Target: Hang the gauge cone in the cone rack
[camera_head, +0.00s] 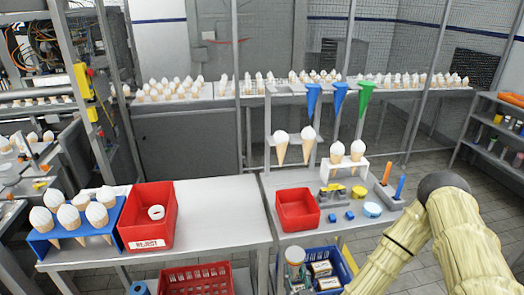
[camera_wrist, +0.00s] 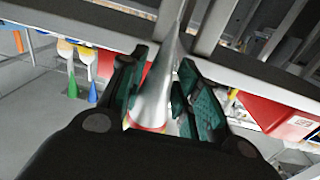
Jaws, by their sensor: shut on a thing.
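The gauge cone appears to be the slender silver cone (camera_wrist: 155,85) in the wrist view, with a red band at its wide end. My gripper (camera_wrist: 161,88) is shut on it, with a green finger pad on each side. Its narrow tip points to the top of the picture, near pale bars. In the head view, a grey rack (camera_head: 286,88) stands on the right bench, with two blue cones (camera_head: 313,98) and a green cone (camera_head: 364,98) hanging point down. This looks like the cone rack. My gripper and the silver cone do not show in the head view.
Ice-cream cones (camera_head: 281,147) stand in the rack's lower part, and more in a white stand (camera_head: 346,166). A small red bin (camera_head: 297,210) is in front. A red reject bin (camera_head: 148,212) and blue cone holder (camera_head: 45,247) are on the left bench, whose right part is clear.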

